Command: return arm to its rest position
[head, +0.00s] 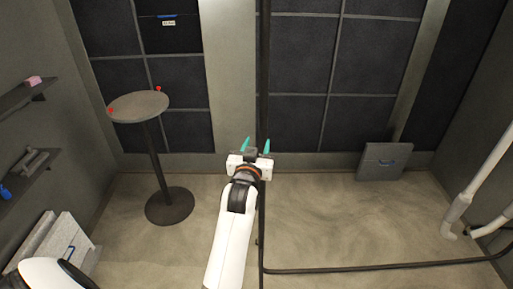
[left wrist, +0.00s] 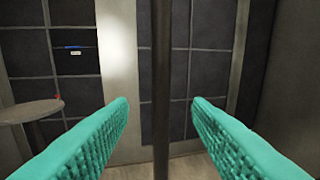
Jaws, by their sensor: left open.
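My left gripper (head: 257,146) is raised in the middle of the head view, its teal fingers pointing away from me. It is open, with a clear gap between the fingers. The left wrist view shows both ribbed teal fingers (left wrist: 160,102) spread apart with nothing held. A dark vertical pole (left wrist: 161,60) shows between them in that view; how far it lies beyond the fingertips I cannot tell. My right gripper is not in view.
The dark pole (head: 263,75) runs beside my arm and joins a low rail (head: 380,268) at right. A round table (head: 140,106) with red items stands back left. Shelves (head: 25,165) line the left wall.

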